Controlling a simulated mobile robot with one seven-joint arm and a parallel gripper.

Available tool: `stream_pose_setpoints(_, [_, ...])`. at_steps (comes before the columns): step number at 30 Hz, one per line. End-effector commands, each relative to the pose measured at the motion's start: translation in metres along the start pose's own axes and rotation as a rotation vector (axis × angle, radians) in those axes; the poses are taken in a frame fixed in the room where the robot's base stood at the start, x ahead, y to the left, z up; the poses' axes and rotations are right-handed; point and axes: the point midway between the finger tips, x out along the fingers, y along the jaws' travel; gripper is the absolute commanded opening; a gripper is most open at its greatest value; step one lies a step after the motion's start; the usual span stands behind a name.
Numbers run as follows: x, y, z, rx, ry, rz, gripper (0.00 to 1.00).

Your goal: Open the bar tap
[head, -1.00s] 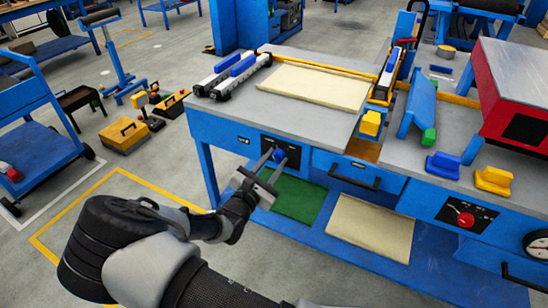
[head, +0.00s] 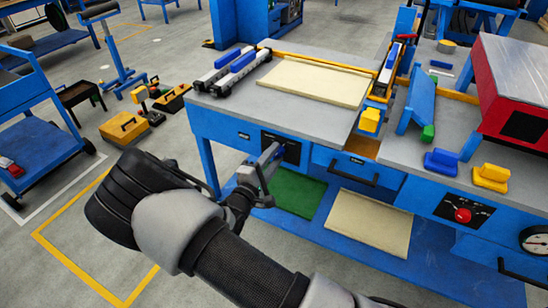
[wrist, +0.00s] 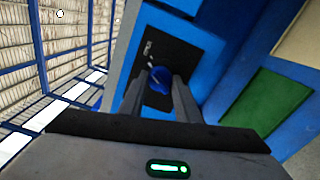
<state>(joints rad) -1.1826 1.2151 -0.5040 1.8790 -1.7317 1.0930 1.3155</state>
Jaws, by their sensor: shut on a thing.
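The bar tap shows in the wrist view as a round blue knob (wrist: 160,80) on a black panel (wrist: 158,50) with small white marks. In the head view the black panel (head: 292,148) is on the front of the blue bench, and my gripper mostly hides the knob. My gripper (head: 274,154) reaches the panel from the front. In the wrist view my gripper (wrist: 161,86) has one finger on each side of the knob and is shut on it. The gripper is rolled relative to the panel, which looks tilted in the wrist view.
A drawer handle (head: 354,173) sticks out right of the panel. A green mat (head: 295,196) and a beige sheet (head: 368,223) lie on the lower shelf. Another panel with a red knob (head: 463,215) is further right. The floor left of the bench has a yellow line.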

Motion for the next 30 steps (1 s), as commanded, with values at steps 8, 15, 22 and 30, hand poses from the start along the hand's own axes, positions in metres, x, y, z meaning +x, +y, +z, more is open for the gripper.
stream_pose_setpoints(8, [-0.0003,-0.0014,-0.0002,0.170,0.000,-0.002,0.08])
stream_pose_setpoints(15, [-0.0005,-0.0005,-0.0004,0.243,0.001,-0.001,0.08])
stream_pose_setpoints(22, [-0.0006,-0.0002,-0.0004,0.262,0.001,-0.001,0.08])
stream_pose_setpoints(30, [-0.0005,-0.0002,-0.0004,0.263,0.001,-0.001,0.08])
